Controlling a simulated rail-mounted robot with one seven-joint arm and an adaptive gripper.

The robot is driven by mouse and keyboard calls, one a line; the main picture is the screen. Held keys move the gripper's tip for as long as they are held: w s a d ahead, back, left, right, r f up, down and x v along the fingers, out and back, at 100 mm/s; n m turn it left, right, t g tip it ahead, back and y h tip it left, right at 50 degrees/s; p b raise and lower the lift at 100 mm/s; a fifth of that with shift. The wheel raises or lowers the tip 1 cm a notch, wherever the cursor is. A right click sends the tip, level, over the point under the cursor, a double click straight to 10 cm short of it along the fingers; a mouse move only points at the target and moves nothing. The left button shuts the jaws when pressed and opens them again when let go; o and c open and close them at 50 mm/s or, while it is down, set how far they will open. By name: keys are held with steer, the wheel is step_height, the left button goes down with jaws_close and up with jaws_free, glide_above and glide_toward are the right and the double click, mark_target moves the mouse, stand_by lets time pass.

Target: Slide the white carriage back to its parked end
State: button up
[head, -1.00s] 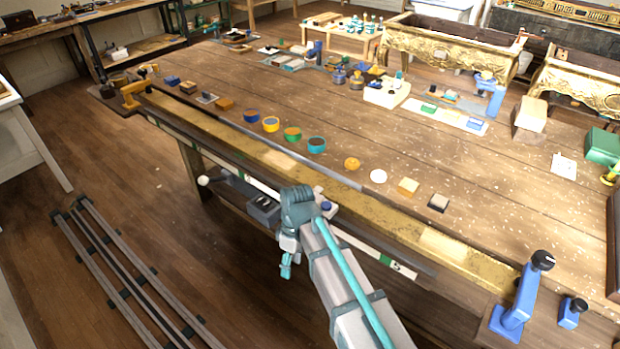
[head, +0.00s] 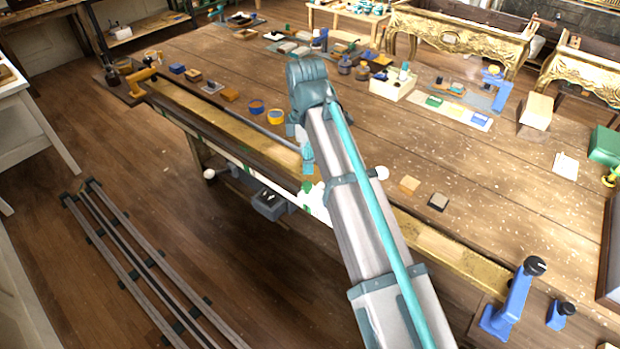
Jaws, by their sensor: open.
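My gripper (head: 308,166) hangs fingers down over the front edge of the bench, at the gilt strip. It is small here; nothing shows held between its fingers. A white and green piece (head: 314,197) lies just below it, partly behind my arm. I cannot tell whether this is the white carriage or part of the pale strip (head: 240,160) along the bench front. I cannot tell whether my gripper touches it. A white ball (head: 209,174) and a dark box (head: 270,204) show below the strip. My arm hides the middle of the bench front.

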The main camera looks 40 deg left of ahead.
mark_target(307, 184)
step_height(307, 184, down, 9)
steer(key=shift+r+p, duration=0.15)
steer(key=shift+p, duration=0.95)
jaws_close()
